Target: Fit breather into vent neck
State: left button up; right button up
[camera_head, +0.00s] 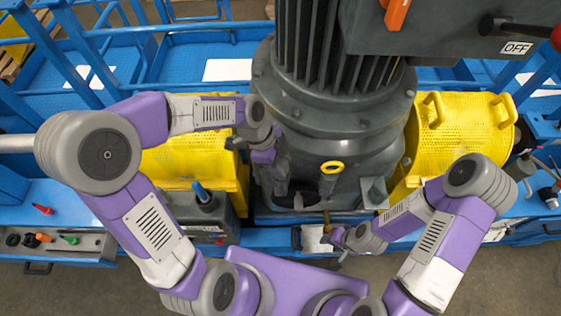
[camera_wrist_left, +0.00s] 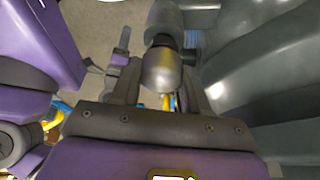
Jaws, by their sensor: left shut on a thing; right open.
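My left gripper (camera_head: 281,186) reaches down along the front left of the grey gear housing. In the left wrist view the gripper (camera_wrist_left: 160,78) is shut on a rounded grey metal piece, seemingly the breather (camera_wrist_left: 162,72), which sits between the fingers. A darker grey cylinder (camera_wrist_left: 165,20) shows just past it; I cannot tell whether it is part of the breather or the vent neck. In the head view the breather cannot be made out. I cannot clearly identify the vent neck. My right gripper (camera_head: 339,241) is open near the blue frame, low and to the right.
The gear housing (camera_head: 335,120) with a ribbed motor fills the centre. A yellow ring (camera_head: 332,167) stands on a dark stub at its front. Yellow guards (camera_head: 465,130) flank it.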

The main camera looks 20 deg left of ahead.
pick_arm(q)
jog(key=shift+f, duration=0.4)
jog(key=o, duration=1.2)
jog(key=shift+c, duration=0.2)
jog(key=v, duration=0.7)
jog(key=shift+r, duration=0.3)
jog(key=shift+a, duration=0.1)
